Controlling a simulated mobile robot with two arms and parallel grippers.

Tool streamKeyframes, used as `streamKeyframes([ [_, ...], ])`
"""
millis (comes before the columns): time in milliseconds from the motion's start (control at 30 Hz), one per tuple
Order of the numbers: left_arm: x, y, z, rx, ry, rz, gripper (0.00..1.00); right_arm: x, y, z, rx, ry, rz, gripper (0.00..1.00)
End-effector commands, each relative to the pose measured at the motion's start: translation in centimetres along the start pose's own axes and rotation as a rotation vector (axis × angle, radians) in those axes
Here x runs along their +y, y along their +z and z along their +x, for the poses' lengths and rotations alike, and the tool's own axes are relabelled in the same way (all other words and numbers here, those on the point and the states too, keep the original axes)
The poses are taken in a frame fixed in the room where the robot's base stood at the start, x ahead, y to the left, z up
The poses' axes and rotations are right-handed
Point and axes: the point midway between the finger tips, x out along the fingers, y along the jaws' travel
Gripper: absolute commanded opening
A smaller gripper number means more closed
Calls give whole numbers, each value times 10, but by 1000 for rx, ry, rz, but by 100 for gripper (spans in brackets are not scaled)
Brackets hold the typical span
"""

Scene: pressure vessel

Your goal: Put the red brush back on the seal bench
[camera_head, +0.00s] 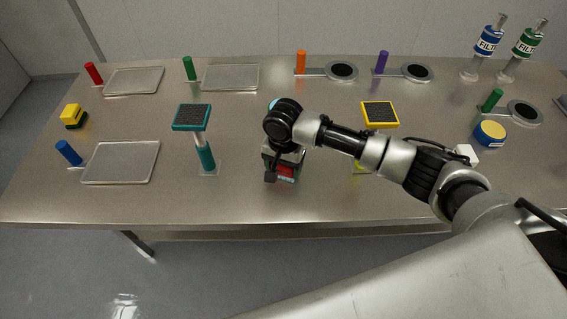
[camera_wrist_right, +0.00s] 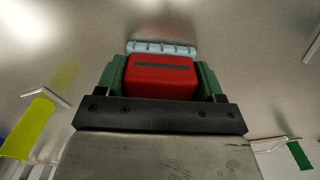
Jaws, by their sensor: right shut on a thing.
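The red brush (camera_wrist_right: 160,72) has a red block body with a dark stripe and pale blue bristles (camera_wrist_right: 160,48). In the right wrist view it sits between the green-padded fingers of my right gripper (camera_wrist_right: 162,88), which is shut on it. In the head view my right gripper (camera_head: 283,170) is over the middle front of the steel bench (camera_head: 250,205), with the red of the brush (camera_head: 286,171) showing below it. I cannot tell whether the bristles touch the bench top. My left gripper is not in view.
A teal-topped tool (camera_head: 192,117) stands left of the gripper. A yellow-topped tool (camera_head: 380,114) stands to the right, partly behind my arm. Clear trays (camera_head: 121,162), a yellow block (camera_head: 74,115), a blue-yellow round item (camera_head: 490,133) and filter bottles (camera_head: 485,50) are farther out. Bare bench lies in front.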

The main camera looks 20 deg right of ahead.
Motion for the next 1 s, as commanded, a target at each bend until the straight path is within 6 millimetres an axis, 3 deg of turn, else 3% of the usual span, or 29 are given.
streamKeyframes([
  [300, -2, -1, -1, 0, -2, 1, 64, 0, 0, 2, -1, -1, 0, 42],
  [333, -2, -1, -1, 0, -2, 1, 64, 0, 0, 2, 0, -1, 0, 71],
  [500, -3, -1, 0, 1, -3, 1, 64, 0, 0, 2, 0, -1, 0, 93],
  [800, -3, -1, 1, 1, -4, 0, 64, 0, 0, 0, 2, -1, -1, 93],
  [1000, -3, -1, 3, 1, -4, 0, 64, -1, 0, -29, 2, -5, -1, 93],
])
